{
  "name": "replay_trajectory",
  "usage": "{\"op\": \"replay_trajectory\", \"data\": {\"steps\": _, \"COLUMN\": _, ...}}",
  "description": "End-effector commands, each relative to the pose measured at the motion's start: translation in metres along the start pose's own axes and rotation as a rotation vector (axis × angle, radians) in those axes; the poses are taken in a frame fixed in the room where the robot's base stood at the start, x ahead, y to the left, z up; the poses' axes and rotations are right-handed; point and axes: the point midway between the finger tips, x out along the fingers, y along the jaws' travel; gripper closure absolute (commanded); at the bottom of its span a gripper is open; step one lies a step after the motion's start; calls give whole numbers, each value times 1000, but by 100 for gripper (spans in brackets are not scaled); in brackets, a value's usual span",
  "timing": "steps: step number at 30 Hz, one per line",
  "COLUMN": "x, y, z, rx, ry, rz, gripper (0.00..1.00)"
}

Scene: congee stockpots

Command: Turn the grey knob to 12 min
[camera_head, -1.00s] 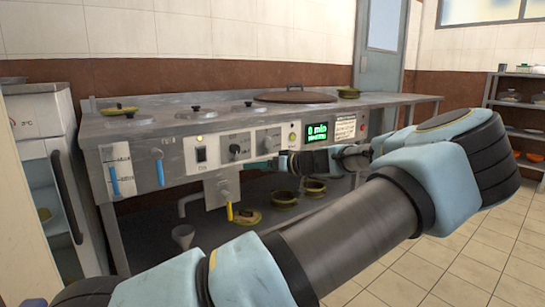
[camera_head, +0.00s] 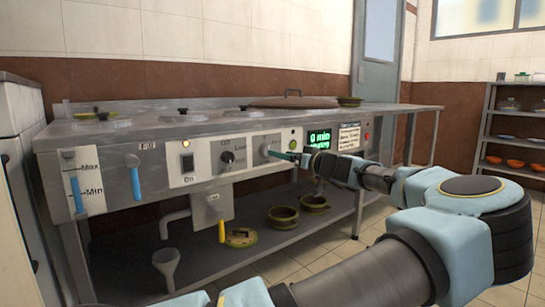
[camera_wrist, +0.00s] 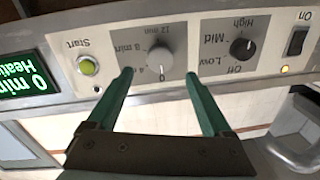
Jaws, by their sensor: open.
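The grey knob (camera_wrist: 160,58) is on the pale front panel, under a dial marked 0, 4, 8 and 12 min, seen upside down in the wrist view. The green display (camera_head: 319,138) reads 0 min.
Beside the grey knob are a black Off-Low-Mid-High knob (camera_wrist: 242,48), a green Start button (camera_wrist: 88,66) and an On switch (camera_wrist: 297,41) with an orange light. A yellow-handled tap (camera_head: 221,231) hangs below the panel. Pots (camera_head: 283,216) stand on the lower shelf.

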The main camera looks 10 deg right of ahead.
Motion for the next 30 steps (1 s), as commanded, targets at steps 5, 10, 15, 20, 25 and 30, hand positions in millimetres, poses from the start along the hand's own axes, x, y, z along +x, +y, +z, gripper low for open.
{"op": "replay_trajectory", "data": {"steps": 5, "x": 32, "y": 0, "z": 2, "rx": -2, "ry": -1, "rz": -1, "gripper": 16}}
{"op": "replay_trajectory", "data": {"steps": 10, "x": 49, "y": 0, "z": 1, "rx": 0, "ry": 0, "rz": 0, "gripper": 16}}
{"op": "replay_trajectory", "data": {"steps": 15, "x": 55, "y": 0, "z": 0, "rx": 1, "ry": 0, "rz": 0, "gripper": 16}}
{"op": "replay_trajectory", "data": {"steps": 20, "x": 54, "y": 0, "z": 0, "rx": 1, "ry": 0, "rz": 0, "gripper": 16}}
{"op": "replay_trajectory", "data": {"steps": 25, "x": 54, "y": 0, "z": 0, "rx": 1, "ry": 0, "rz": 0, "gripper": 29}}
{"op": "replay_trajectory", "data": {"steps": 30, "x": 54, "y": 0, "z": 0, "rx": 1, "ry": 0, "rz": 0, "gripper": 48}}
